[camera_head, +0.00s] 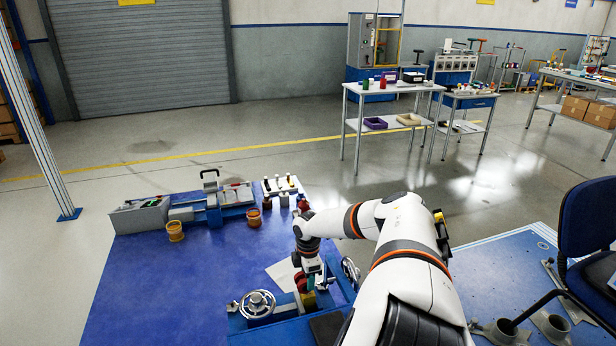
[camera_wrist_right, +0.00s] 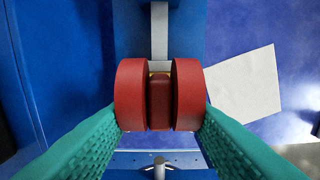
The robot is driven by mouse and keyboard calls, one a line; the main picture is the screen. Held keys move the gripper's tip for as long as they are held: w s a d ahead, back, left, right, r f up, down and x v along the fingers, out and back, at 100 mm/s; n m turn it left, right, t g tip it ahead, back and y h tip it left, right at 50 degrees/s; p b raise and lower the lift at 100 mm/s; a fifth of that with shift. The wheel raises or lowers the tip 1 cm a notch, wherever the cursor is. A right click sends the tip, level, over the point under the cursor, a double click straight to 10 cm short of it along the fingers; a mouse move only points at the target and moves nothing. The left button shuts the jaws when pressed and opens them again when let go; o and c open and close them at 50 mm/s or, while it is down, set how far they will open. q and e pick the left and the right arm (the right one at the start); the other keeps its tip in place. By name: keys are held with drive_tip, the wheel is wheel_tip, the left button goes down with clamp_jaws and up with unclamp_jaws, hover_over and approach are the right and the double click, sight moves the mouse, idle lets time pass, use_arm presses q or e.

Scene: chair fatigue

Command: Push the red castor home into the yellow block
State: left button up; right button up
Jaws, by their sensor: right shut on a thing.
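My right gripper (camera_head: 304,281) reaches down over the blue bench at the lower middle of the head view. In the right wrist view its teal fingers (camera_wrist_right: 160,116) are shut on the red castor (camera_wrist_right: 160,95), one finger against each of its two wheels. The castor also shows as a small red patch in the head view (camera_head: 299,281), largely covered by the gripper. The yellow block (camera_head: 309,299) shows just below the gripper in the head view. Only a thin yellowish edge shows between the wheels in the wrist view. I cannot tell how deep the castor sits. My left gripper is out of view.
A handwheel (camera_head: 258,304) stands left of the gripper, and a white sheet (camera_wrist_right: 245,85) lies beside the fixture. A grey and blue fixture (camera_head: 215,200) and a brown cup (camera_head: 175,231) stand further back. The blue mat (camera_head: 150,280) is clear at left.

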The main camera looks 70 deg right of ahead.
drive_tip(key=shift+f, duration=0.5)
drive_tip(key=o, duration=1)
drive_tip(key=shift+r, duration=0.1)
wheel_tip(320, 180, up, 12)
drive_tip(key=shift+f+p, duration=0.1)
drive_tip(key=shift+p, duration=0.3)
